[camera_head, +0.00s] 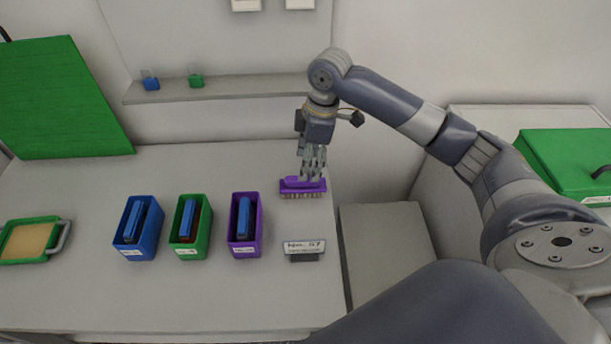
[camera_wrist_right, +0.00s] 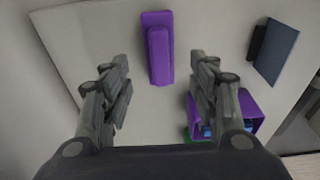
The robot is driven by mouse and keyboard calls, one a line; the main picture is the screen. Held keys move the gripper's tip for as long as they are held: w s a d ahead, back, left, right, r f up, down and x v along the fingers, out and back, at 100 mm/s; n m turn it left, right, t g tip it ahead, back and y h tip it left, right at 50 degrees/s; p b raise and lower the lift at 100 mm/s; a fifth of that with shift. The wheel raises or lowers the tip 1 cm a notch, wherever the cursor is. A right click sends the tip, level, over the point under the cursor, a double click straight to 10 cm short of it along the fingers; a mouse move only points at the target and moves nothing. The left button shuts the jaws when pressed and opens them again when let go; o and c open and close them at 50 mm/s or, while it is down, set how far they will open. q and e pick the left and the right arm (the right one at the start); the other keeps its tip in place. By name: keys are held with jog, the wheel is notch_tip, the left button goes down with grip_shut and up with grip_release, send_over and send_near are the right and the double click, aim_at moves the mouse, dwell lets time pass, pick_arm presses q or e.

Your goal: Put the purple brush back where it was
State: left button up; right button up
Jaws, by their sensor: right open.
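The purple brush (camera_head: 303,187) lies bristles down on the table near its right edge, at the back right of the purple bin (camera_head: 244,247). It also shows in the right wrist view (camera_wrist_right: 158,48), its long handle side up. My right gripper (camera_head: 313,175) is over the brush, pointing down. In the right wrist view the fingers (camera_wrist_right: 160,68) are wide apart with nothing pinched, and the brush lies in line with the gap between them. How far the fingertips are above it is hard to tell. My left gripper is not in view.
Blue (camera_head: 137,251) and green (camera_head: 190,244) bins stand left of the purple bin, each with a blue item inside. A small label sign (camera_head: 304,247) stands in front of the brush. A wall shelf (camera_head: 225,90) is behind. A green-framed tray (camera_head: 30,242) is far left.

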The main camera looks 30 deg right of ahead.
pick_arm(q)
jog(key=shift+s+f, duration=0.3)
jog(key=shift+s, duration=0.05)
pick_arm(e)
jog(key=shift+s+d+r, duration=0.1)
jog(key=shift+d+r, duration=0.05)
jog(key=shift+r, duration=1.35)
